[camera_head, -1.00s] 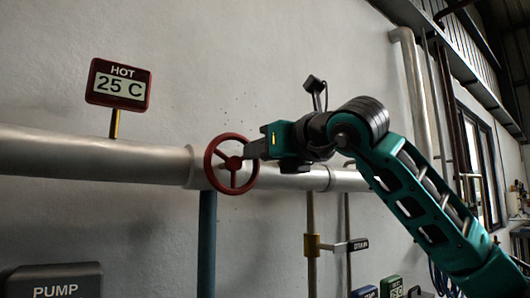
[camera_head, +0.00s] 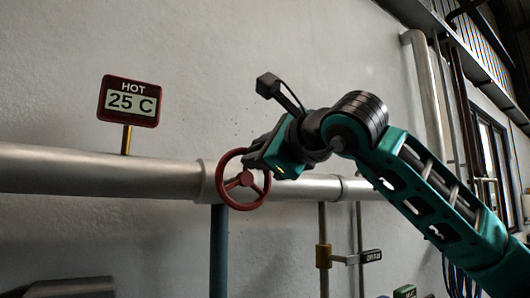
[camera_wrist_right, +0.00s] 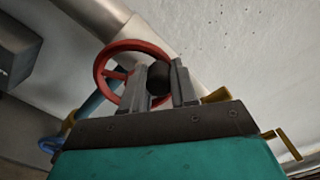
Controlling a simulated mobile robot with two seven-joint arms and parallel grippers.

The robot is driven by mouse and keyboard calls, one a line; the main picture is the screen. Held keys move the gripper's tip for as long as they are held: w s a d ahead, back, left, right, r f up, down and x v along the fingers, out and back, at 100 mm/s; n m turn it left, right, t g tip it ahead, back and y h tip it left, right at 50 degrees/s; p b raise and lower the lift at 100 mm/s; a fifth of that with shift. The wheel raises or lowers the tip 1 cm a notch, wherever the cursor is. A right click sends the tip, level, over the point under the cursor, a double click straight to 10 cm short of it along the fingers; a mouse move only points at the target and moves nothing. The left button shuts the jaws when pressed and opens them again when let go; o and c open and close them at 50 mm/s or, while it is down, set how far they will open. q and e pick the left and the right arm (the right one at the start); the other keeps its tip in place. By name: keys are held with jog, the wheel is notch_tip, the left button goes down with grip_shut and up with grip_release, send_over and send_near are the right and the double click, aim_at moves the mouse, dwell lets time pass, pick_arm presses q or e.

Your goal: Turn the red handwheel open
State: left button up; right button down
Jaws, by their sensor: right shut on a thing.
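The red handwheel (camera_head: 221,187) stands upright on the large grey pipe, its spokes showing. It also shows in the right wrist view (camera_wrist_right: 103,67), just beyond my fingers. My right gripper (camera_head: 250,160) is at the upper right of the wheel in the head view. In the right wrist view its two fingers (camera_wrist_right: 159,85) stand at the wheel's rim, with a dark round part between or behind them. It is shut on the handwheel's rim; the exact contact is partly hidden by the gripper body. My left gripper is in no frame.
A large grey pipe (camera_head: 100,172) runs along the wall. A red-framed sign (camera_head: 130,101) reading HOT 25 C stands above it. A blue pipe (camera_head: 218,250) drops below the wheel. A thin pipe with a yellow fitting (camera_head: 323,256) and a tag (camera_head: 371,256) hangs to the right.

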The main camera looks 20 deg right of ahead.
aim_at(233, 160)
jog(key=n, duration=0.2)
jog(key=a+n, duration=0.2)
jog(key=n, duration=0.1)
jog(key=shift+s+f+n, duration=0.1)
jog(key=shift+s+n, duration=0.2)
jog(key=shift+s, duration=0.1)
jog(key=shift+s+a+f+n, duration=0.1)
jog(key=shift+a+f+n, duration=0.2)
jog(key=shift+n, duration=0.7)
jog(key=shift+s+a+f+n, duration=0.15)
jog(key=shift+a+n, duration=0.1)
jog(key=shift+n, duration=0.75)
jog(key=c, duration=0.9)
grip_release()
jog(key=b+v, duration=0.1)
jog(key=v, duration=1.2)
jog(key=shift+w, duration=0.1)
